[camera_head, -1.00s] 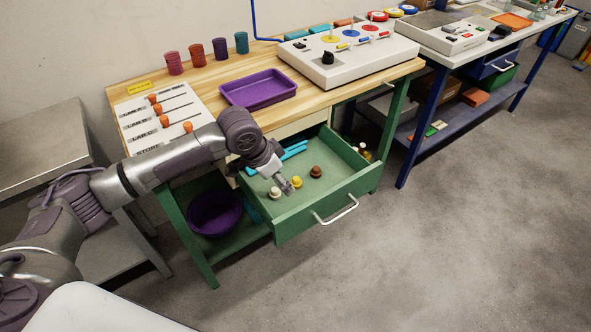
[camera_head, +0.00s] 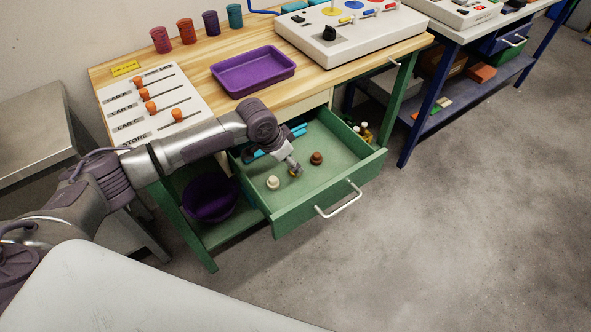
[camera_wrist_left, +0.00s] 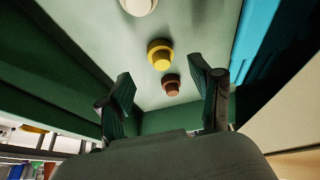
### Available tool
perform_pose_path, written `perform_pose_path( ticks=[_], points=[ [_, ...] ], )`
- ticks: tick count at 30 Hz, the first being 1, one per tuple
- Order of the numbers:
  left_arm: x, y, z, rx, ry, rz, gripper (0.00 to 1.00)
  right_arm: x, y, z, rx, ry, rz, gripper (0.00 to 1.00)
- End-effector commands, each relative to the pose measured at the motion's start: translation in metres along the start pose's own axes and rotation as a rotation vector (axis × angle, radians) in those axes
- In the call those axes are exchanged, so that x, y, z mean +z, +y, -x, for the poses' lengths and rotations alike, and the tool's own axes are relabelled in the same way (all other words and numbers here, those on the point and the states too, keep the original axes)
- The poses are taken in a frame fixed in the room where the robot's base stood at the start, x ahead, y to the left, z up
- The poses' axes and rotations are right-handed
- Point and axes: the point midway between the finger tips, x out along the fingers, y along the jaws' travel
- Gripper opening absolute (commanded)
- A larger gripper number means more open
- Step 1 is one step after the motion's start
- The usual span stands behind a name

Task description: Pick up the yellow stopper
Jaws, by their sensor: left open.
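The yellow stopper (camera_wrist_left: 160,54) stands on the floor of the open green drawer (camera_head: 287,216). In the head view the yellow stopper (camera_head: 296,173) is mostly hidden by my left gripper (camera_head: 293,166). A white stopper (camera_head: 273,182) stands to its left and a brown stopper (camera_head: 316,158) to its right. In the left wrist view the fingers of my left gripper (camera_wrist_left: 161,72) are apart and empty, and the yellow stopper shows between and beyond them. I cannot tell the remaining distance. My right gripper is not in view.
The drawer walls surround the stoppers. A purple tray (camera_head: 253,86) and a white control box (camera_head: 350,50) stand on the wooden tabletop above.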

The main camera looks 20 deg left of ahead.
Motion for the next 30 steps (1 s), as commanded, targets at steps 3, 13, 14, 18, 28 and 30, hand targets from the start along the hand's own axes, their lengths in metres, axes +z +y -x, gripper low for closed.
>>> perform_pose_path(
  ticks=[3,13,14,18,28,30],
  points=[
    [-0.002,0.0,-0.015,0.001,-0.001,-0.001,0.65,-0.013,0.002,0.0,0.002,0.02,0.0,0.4],
    [-0.003,-0.002,-0.05,-0.001,0.001,0.0,0.65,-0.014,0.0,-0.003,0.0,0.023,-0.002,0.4],
    [-0.003,-0.003,-0.05,-0.001,0.001,0.0,0.65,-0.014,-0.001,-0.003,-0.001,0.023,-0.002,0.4],
    [-0.003,-0.002,-0.05,0.0,0.001,0.0,0.65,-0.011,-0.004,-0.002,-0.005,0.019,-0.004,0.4],
    [-0.003,-0.002,-0.05,0.0,0.0,0.0,0.21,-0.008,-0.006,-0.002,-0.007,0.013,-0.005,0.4],
    [-0.003,-0.002,-0.05,0.0,0.0,0.0,0.21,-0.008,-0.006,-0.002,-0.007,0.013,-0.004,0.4]
  ],
)
